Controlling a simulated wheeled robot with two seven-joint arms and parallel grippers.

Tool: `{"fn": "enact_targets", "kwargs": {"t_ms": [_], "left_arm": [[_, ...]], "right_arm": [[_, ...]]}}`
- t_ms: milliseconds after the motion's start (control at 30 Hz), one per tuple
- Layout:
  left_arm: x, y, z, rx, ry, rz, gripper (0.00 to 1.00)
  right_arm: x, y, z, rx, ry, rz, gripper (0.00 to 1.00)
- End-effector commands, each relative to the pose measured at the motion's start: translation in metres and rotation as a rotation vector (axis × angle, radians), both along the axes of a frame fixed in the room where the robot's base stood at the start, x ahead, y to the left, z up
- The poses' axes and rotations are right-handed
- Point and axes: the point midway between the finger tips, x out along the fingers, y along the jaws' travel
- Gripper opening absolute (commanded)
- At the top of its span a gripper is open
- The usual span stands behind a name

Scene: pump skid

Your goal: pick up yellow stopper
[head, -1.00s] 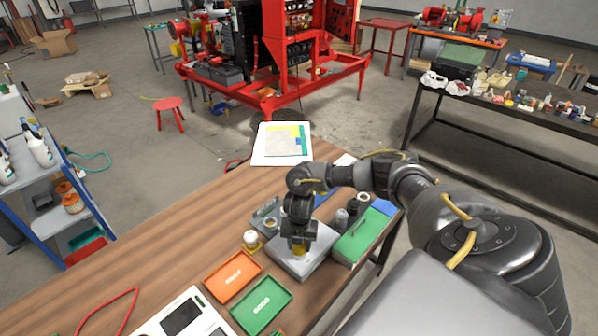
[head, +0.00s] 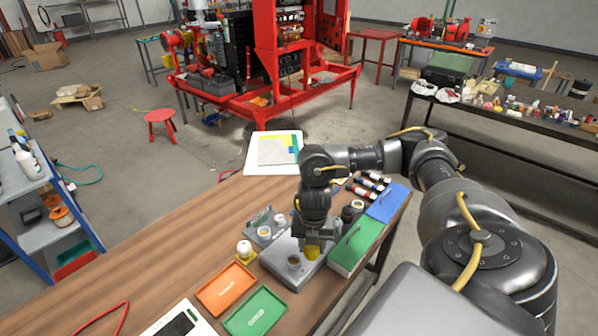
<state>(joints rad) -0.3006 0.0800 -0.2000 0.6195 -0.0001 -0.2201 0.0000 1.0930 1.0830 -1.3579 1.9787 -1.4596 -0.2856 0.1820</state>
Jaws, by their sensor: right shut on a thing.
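My right gripper (head: 314,246) is shut on the yellow stopper (head: 312,253), whose lower part shows below the fingers. It is over the right part of a grey box-like stand (head: 291,281) on the wooden bench. A small round container with a brownish top (head: 293,262) shows on the stand, left of the stopper and apart from it. I cannot tell for sure whether the stopper is clear of the stand's surface. My left gripper is not in view.
An orange tray (head: 226,289) and a green tray (head: 254,312) lie left of the stand. A white-topped item on a yellow base (head: 244,250) stands behind them. A green box (head: 356,246) and a blue box (head: 388,203) are close on the right. The bench's left part is mostly clear.

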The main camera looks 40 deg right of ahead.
Motion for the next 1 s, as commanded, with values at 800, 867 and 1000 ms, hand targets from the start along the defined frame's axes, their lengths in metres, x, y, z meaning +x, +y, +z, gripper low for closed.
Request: {"fn": "enact_targets", "kwargs": {"t_ms": [800, 867, 1000], "left_arm": [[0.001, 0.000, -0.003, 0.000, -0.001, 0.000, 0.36], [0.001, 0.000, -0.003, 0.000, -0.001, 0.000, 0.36], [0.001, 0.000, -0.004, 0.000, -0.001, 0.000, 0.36]], "right_arm": [[-0.071, -0.006, 0.030, 0.001, 0.001, 0.000, 0.15], [-0.071, -0.006, 0.030, 0.001, 0.001, 0.000, 0.15], [-0.070, -0.005, 0.030, 0.001, 0.000, -0.005, 0.15]]}}
